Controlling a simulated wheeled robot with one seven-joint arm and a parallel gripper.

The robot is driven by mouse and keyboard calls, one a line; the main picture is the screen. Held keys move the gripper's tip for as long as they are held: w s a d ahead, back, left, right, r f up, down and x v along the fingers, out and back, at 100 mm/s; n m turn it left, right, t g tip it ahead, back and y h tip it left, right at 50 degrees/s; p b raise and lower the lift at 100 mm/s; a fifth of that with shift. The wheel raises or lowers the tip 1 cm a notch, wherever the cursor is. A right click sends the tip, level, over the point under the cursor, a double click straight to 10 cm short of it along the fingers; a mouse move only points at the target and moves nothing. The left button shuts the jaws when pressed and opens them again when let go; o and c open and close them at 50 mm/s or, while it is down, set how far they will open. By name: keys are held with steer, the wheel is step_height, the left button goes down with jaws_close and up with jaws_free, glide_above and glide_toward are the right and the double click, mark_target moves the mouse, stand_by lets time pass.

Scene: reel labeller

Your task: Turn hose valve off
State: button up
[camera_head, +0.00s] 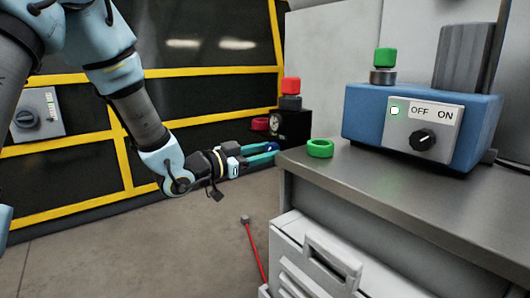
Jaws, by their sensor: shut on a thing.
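My gripper (272,153) reaches in from the left, with its teal fingers pointing right at the cabinet's left rear edge. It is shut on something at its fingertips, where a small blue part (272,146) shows. The cabinet edge hides part of this place. I cannot tell whether the blue part is the hose valve's handle. No hose can be made out clearly. Just behind the fingertips is a black unit (293,127) with a round gauge and a red cap (291,85).
A grey-topped cabinet (400,195) fills the right, bearing a green ring (320,148) and a blue box (368,120) with a black OFF/ON knob (422,139). A red rod (254,250) leans by the cabinet. A yellow-framed dark barrier (70,140) stands behind. Floor at lower left is clear.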

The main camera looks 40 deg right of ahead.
jaws_close()
steer(key=shift+r+n+p, duration=0.1)
steer(key=shift+n+p, duration=0.2)
steer(key=n+p, duration=0.3)
steer(key=shift+r+n, duration=0.15)
steer(key=shift+n, duration=0.15)
steer(key=n+p, duration=0.8)
steer(key=n, duration=0.1)
steer(key=shift+n+p, duration=0.35)
steer(key=shift+n, duration=0.05)
steer(key=shift+f+n+p, duration=0.2)
steer(key=shift+n+p, duration=1)
steer(key=shift+n, duration=0.7)
